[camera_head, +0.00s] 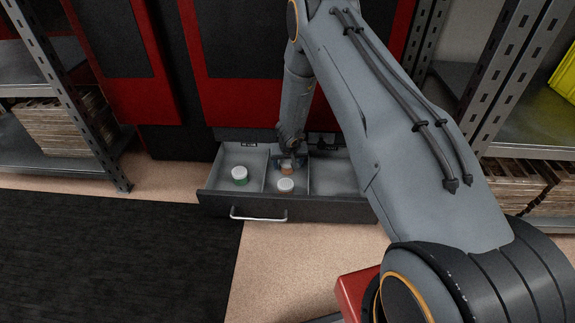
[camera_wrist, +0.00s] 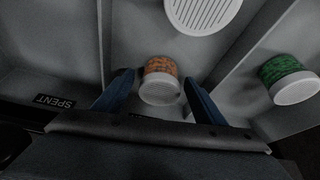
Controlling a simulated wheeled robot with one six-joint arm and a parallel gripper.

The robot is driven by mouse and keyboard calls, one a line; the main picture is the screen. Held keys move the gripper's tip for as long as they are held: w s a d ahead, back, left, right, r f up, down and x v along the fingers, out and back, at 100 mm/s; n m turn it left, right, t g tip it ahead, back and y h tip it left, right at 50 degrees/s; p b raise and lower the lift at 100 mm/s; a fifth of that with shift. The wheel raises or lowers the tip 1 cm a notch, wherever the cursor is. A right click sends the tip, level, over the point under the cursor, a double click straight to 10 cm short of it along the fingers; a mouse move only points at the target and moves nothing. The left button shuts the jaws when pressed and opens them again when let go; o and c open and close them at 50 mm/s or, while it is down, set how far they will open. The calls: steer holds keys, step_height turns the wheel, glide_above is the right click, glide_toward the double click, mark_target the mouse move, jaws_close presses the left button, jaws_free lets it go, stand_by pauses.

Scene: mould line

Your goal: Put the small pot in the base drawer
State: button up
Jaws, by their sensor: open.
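The small pot (camera_wrist: 161,82), with an orange speckled body and a white ribbed lid, is in the middle compartment of the open base drawer (camera_head: 255,207). It also shows near my fingers in the head view (camera_head: 288,168). My gripper (camera_wrist: 160,80) is open, with one blue finger on each side of this pot and a gap at both. I cannot tell whether the pot rests on the drawer floor. A larger white-lidded pot (camera_head: 285,186) stands in the same compartment, nearer the drawer front. It is cut off at the top of the wrist view (camera_wrist: 202,12).
A green pot with a white lid (camera_head: 240,175) stands in the left compartment. The right compartment (camera_head: 333,178) looks empty where visible. A "SPENT" label (camera_wrist: 54,102) marks one compartment in the wrist view. Dividers flank my gripper. Metal shelving (camera_head: 75,110) stands left; a dark mat (camera_head: 110,260) covers the floor.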

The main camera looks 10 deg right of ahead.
steer(key=d+p+v, duration=0.1)
steer(key=p+v, duration=0.4)
steer(key=v, duration=0.6)
steer(key=s+a+r+n+y, duration=0.2)
steer(key=s+a+r, duration=0.2)
steer(key=a+r, duration=1.05)
steer(key=s+a+r+n+g+y, duration=0.2)
steer(key=s+a+r+n, duration=0.1)
steer(key=s+a+r, duration=0.9)
steer(key=s+a+r+n+g, duration=0.1)
steer(key=s+r, duration=0.4)
steer(key=s, duration=0.4)
steer(key=s+r+n+g, duration=0.1)
steer(key=s+r, duration=0.3)
steer(key=s, duration=0.5)
steer(key=s+d+r+n+h, duration=0.1)
steer(key=s+d, duration=0.1)
steer(key=s, duration=0.4)
steer(key=s+d+r, duration=0.1)
steer(key=s+d, duration=0.2)
steer(key=s, duration=0.4)
steer(key=shift+r+n+h, duration=0.3)
steer(key=shift+n+h, duration=0.1)
steer(key=shift+w+d+r+p, duration=0.1)
steer(key=shift+d+r+p, duration=0.05)
steer(key=shift+r+p, duration=0.6)
